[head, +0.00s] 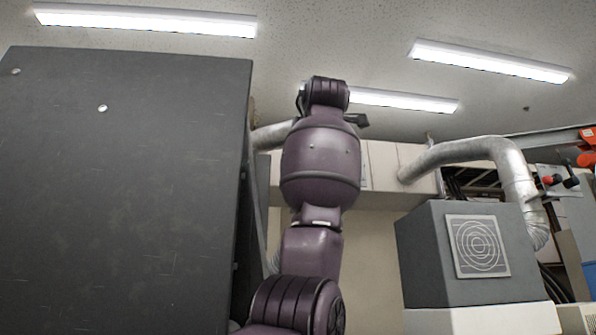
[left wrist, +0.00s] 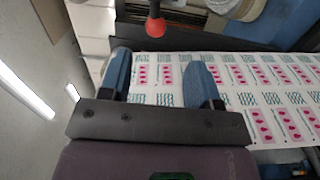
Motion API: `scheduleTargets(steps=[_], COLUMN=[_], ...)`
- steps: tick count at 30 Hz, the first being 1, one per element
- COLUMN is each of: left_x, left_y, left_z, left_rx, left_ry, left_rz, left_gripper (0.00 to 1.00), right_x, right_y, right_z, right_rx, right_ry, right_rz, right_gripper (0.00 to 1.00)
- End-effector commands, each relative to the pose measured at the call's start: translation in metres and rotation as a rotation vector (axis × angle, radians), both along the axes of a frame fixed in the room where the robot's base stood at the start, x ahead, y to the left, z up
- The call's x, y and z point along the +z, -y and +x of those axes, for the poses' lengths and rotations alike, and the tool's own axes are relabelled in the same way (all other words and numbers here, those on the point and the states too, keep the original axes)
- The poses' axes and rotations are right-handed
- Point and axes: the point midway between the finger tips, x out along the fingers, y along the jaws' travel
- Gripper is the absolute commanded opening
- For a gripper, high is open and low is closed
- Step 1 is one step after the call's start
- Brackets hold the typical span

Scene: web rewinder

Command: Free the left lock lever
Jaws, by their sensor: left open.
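In the left wrist view, a lever with a red knob (left wrist: 155,26) on a dark stem stands at the top, beyond the fingertips. I cannot tell whether it is the left lock lever. My left gripper (left wrist: 160,66) is open, with two blue fingers apart and nothing between them but the printed web behind. The knob is apart from both fingers and lies roughly in line with the gap. In the head view, small red knobs (head: 585,160) show at the far right edge. My right gripper is not in view.
A printed web (left wrist: 265,82) with pink labels runs across behind the fingers, bordered by a dark bar (left wrist: 225,44). In the head view, a large dark panel (head: 120,190) fills the left. A grey machine box (head: 425,255) and a silver duct (head: 465,150) stand right.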

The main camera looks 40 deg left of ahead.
Motion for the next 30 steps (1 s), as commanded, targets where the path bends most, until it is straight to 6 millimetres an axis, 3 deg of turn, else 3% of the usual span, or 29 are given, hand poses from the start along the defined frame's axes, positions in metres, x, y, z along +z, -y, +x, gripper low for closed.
scheduleTargets(steps=[7, 21, 30], left_x=[0.006, 0.006, 0.005], left_y=[-0.01, -0.068, -0.085], left_z=[-0.001, 0.047, 0.061], left_rx=[0.005, 0.005, 0.003], left_ry=[0.013, 0.011, 0.013], left_rz=[-0.021, -0.019, -0.019], left_gripper=[0.57, 0.57, 0.57], right_x=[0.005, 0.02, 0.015], right_y=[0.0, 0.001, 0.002], right_z=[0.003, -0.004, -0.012], right_rx=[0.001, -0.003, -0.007], right_ry=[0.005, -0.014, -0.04], right_rz=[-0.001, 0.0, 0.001], right_gripper=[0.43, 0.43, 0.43])
